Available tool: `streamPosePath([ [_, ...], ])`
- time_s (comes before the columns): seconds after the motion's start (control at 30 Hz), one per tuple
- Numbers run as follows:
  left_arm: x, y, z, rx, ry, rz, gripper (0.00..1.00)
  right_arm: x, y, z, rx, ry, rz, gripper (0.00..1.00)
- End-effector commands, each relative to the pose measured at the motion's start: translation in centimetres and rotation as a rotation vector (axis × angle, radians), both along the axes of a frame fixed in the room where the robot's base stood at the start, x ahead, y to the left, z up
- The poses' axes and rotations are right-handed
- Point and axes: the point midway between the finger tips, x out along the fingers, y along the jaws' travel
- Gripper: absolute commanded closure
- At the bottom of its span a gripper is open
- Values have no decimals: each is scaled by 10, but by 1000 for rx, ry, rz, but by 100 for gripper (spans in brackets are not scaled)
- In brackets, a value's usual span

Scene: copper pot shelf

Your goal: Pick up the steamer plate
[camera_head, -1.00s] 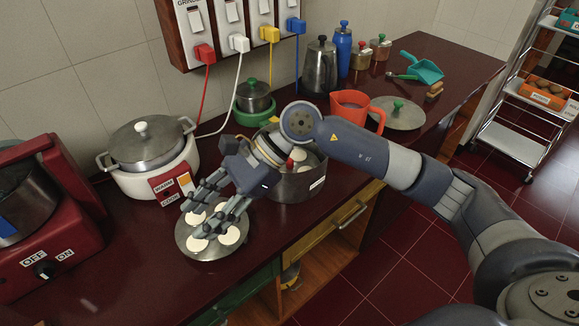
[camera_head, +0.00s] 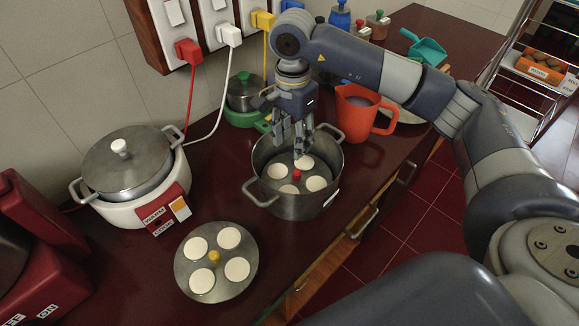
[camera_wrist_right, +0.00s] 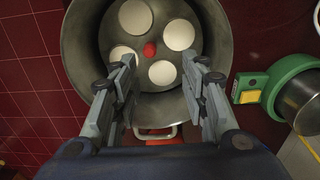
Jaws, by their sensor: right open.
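A steamer plate with a red knob (camera_head: 297,174) and several round white cakes sits inside a grey two-handled pot (camera_head: 295,205). The red knob (camera_wrist_right: 150,50) and the pot (camera_wrist_right: 215,75) also show in the right wrist view. My right gripper (camera_head: 300,150) hangs fingers-down over the pot, close to the knob. In the right wrist view its open, empty fingers (camera_wrist_right: 160,63) are spread, with the knob just beyond the gap between them. A second steamer plate with a yellow knob (camera_head: 214,257) and several cakes lies flat on the counter. My left gripper is not in view.
A rice cooker (camera_head: 128,175) stands left of the pot by the wall. A small pot on a green burner (camera_head: 243,97) stands behind it, and an orange pitcher (camera_head: 360,112) stands to the right. Red counter (camera_head: 225,190) is bare between cooker and pot.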

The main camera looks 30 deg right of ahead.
Motion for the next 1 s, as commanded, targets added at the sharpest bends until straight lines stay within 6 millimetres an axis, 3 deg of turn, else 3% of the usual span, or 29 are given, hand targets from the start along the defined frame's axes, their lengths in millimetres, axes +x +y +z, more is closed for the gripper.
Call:
streamPosePath([
  [0.2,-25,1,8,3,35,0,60,-2,-1,-34,0,5,-2,59],
  [0.4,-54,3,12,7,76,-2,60,-3,-2,-48,0,5,-1,59],
  [0.53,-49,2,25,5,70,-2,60,-8,-5,-64,0,8,-2,59],
  [0.8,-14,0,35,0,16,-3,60,-8,-5,-95,2,3,1,59],
  [1.0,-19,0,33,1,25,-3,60,-8,-5,-96,2,1,1,59],
])
